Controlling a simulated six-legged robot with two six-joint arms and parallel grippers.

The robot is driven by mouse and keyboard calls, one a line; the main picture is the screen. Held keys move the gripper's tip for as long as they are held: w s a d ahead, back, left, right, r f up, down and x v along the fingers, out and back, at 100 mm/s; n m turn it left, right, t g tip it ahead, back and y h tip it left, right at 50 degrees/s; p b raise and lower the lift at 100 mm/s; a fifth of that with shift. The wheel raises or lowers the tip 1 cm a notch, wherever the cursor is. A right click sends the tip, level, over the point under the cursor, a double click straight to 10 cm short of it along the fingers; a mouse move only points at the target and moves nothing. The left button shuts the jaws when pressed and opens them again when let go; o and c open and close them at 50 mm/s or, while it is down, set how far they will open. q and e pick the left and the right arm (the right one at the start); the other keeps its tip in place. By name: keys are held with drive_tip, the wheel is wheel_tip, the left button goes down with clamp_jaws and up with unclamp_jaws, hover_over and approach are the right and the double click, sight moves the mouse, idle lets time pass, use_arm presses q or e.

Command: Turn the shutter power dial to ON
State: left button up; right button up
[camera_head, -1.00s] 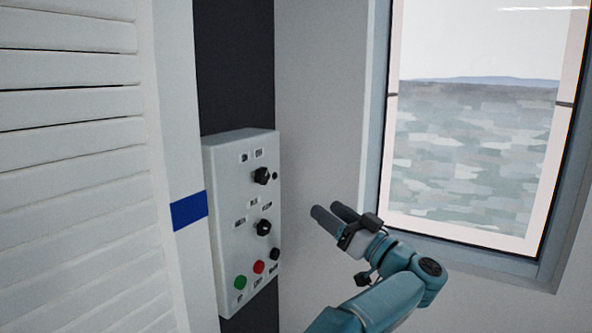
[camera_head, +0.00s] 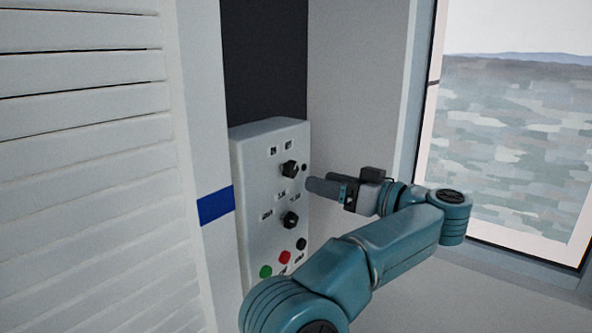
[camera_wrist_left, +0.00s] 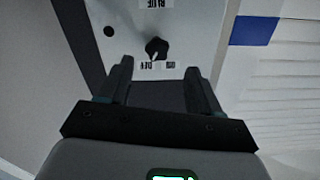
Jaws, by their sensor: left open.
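A pale control box (camera_head: 259,190) carries an upper black dial (camera_head: 291,169) with two small labels above it and a lower black dial (camera_head: 291,220). In the left wrist view the upper dial (camera_wrist_left: 157,47) shows upside down, beyond and between the fingertips. Two labels lie below it there; they look like ON and OFF but are blurred. A pale line runs from the knob toward the left one. My left gripper (camera_head: 313,183) is open and empty, just right of the upper dial and seemingly short of it. It also shows in the left wrist view (camera_wrist_left: 159,66). My right gripper is out of view.
Below the dials are a green button (camera_head: 266,271), a red button (camera_head: 285,257) and a black knob (camera_head: 302,244). A white slatted shutter (camera_head: 85,180) stands left, past a post with a blue band (camera_head: 215,205). A window (camera_head: 515,130) is at right.

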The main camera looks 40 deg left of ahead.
sight(294, 173)
use_arm(q)
drive_tip(key=a, duration=0.8)
drive_tip(key=shift+s+a+p, duration=0.1)
drive_tip(key=shift+s+p, duration=0.25)
drive_tip(key=shift+p, duration=0.05)
drive_tip(key=c, duration=1.1)
